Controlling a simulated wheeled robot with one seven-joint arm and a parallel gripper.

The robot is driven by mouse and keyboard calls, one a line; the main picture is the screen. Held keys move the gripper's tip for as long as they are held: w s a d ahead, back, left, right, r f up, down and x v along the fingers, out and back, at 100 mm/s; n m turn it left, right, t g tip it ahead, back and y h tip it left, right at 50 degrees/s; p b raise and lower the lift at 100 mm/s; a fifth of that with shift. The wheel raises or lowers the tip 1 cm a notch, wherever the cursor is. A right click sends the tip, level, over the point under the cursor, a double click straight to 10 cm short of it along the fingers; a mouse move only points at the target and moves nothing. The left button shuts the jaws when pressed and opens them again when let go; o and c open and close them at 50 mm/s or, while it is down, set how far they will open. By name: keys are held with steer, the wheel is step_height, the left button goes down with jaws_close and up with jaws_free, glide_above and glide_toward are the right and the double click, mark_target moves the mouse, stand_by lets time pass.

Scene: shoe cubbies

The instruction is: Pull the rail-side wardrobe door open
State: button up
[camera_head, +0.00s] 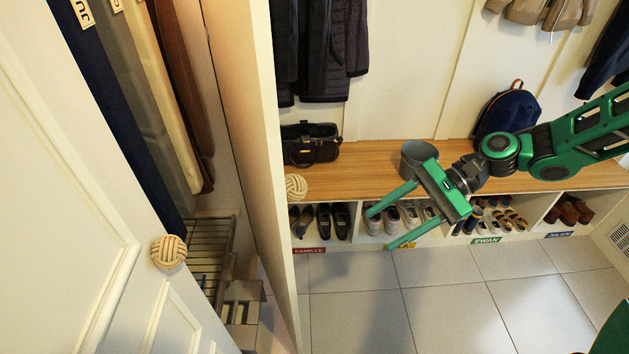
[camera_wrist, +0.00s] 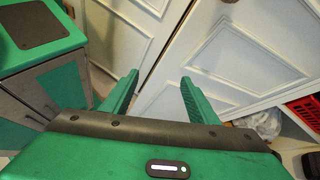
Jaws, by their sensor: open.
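In the head view a white panelled wardrobe door (camera_head: 60,215) stands at the left, with a woven round knob (camera_head: 168,252). A second door (camera_head: 245,110) is seen nearly edge-on, standing out into the room, with a similar knob (camera_head: 296,186) on its right face. Between them the wardrobe interior shows hanging garments (camera_head: 130,85). I cannot tell which door is the rail-side one. My gripper (camera_head: 380,229) is open and empty, right of the second door's knob and apart from it. In the wrist view my gripper (camera_wrist: 159,76) points toward white panelled surfaces (camera_wrist: 240,45).
A wooden bench (camera_head: 370,180) over shoe cubbies runs along the back, holding a black bag (camera_head: 311,146), grey pot (camera_head: 418,158) and navy backpack (camera_head: 508,113). The tiled floor (camera_head: 450,300) in front is clear. A red crate (camera_wrist: 305,112) shows in the wrist view.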

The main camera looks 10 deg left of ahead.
steer(key=w+a+r+m+g+y, duration=0.2)
steer(key=a+r+y, duration=0.45)
steer(key=r, duration=0.45)
steer(key=x, duration=1)
steer(key=shift+s+f+h, duration=0.3)
steer(key=shift+f+h, duration=0.05)
steer(key=shift+f, duration=0.15)
jaws_close()
steer(key=shift+w, duration=0.1)
